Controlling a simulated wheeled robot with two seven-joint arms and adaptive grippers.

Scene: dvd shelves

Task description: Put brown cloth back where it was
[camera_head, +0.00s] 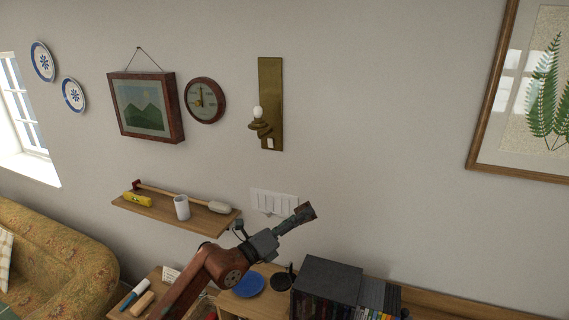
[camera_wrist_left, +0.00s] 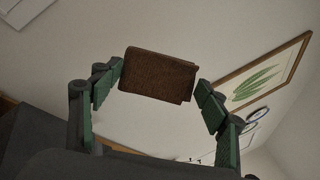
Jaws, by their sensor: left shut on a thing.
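A folded brown cloth (camera_wrist_left: 158,75) sits between the two fingers of my left gripper (camera_wrist_left: 160,84) in the left wrist view. In the head view the brown cloth (camera_head: 305,212) is a small dark patch at the tip of my left gripper (camera_head: 298,219). The gripper is shut on the cloth and holds it up in the air, in front of the wall, above the shelf unit with the dark box. My right gripper is in neither view.
A wall shelf (camera_head: 170,212) holds a hammer, a yellow object (camera_head: 138,199) and a white cup (camera_head: 181,207). Below are a blue plate (camera_head: 248,285), a dark box (camera_head: 330,278) and a row of cases (camera_head: 375,297). A wall sconce (camera_head: 270,105) and pictures hang above.

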